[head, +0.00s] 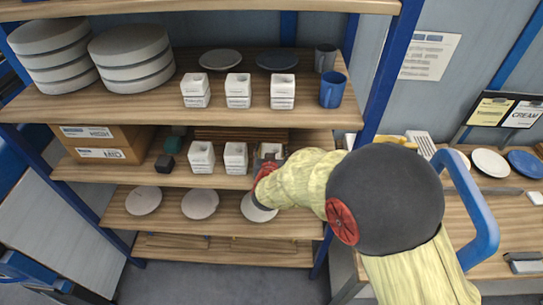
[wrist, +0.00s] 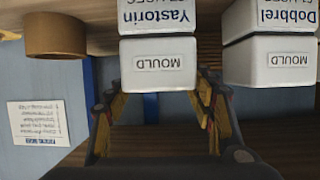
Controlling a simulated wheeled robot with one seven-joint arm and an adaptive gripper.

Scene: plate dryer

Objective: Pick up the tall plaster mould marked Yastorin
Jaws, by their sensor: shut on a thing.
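The tall white mould marked Yastorin (wrist: 158,62) is in the middle of the wrist view, which is upside down. Its MOULD face and Yastorin label face the camera. My gripper (wrist: 158,98) is shut on it, one finger at each side. In the head view, my gripper (head: 262,172) is at the right-hand white mould (head: 271,151) on the middle shelf, and my arm partly hides that mould.
A mould marked Dobbrel (wrist: 270,62) stands close beside it. A brown round object (wrist: 55,36) is on the other side. Several white moulds (head: 238,90) stand on the shelf above (head: 140,108). Plates (head: 200,204) lie on the shelf below. A blue post (head: 384,70) rises at right.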

